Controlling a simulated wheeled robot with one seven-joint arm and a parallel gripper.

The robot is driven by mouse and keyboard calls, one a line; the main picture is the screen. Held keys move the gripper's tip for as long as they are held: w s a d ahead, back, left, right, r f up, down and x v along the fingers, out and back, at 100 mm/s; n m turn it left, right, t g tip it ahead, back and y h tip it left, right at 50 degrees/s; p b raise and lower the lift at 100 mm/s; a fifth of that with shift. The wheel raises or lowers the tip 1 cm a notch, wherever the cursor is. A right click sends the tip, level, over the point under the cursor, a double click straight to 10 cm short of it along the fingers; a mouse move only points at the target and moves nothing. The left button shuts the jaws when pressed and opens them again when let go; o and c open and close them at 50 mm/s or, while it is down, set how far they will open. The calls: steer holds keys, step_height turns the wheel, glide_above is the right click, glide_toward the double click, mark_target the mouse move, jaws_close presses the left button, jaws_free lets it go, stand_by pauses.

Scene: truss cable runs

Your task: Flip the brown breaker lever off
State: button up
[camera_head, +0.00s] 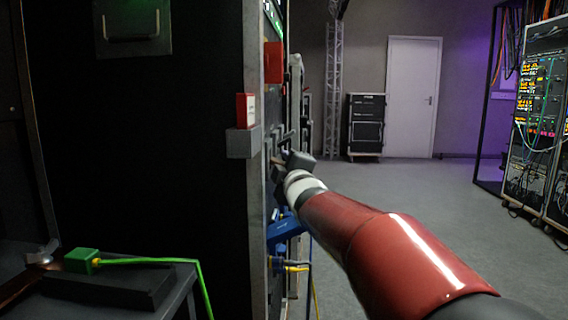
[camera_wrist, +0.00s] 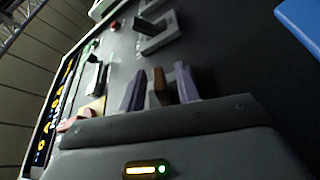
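The brown lever (camera_wrist: 158,88) stands up from the dark panel (camera_wrist: 225,60) in the middle of the wrist view. My gripper (camera_wrist: 159,76) has its two purple-grey fingers on either side of the lever. Narrow gaps show between each finger and the lever, so the gripper looks open around it and not clamped. The grey gripper body hides the lower part of the view. In the head view, my gripper (camera_head: 287,162) is at the side face of the tall dark cabinet. There the lever is too small and covered to make out clearly.
Other handles stand on the panel, a black one in a grey bracket (camera_wrist: 155,35) and a dark one (camera_wrist: 95,75) at left. A red box (camera_head: 245,110) sits on a grey ledge on the cabinet. Blue connectors (camera_head: 287,229) hang below. Open floor (camera_head: 420,190) lies to the right.

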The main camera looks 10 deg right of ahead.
steer(key=shift+c, duration=0.4)
jaws_close()
steer(key=f+m+b, duration=0.1)
steer(key=b, duration=0.3)
steer(key=shift+f, duration=0.1)
steer(key=shift+a+m+t+b, duration=0.1)
steer(key=shift+m+t+b, duration=0.3)
steer(key=shift+b, duration=0.65)
steer(key=shift+r, duration=0.2)
steer(key=shift+o, duration=0.4)
jaws_free()
steer(key=shift+a, duration=0.1)
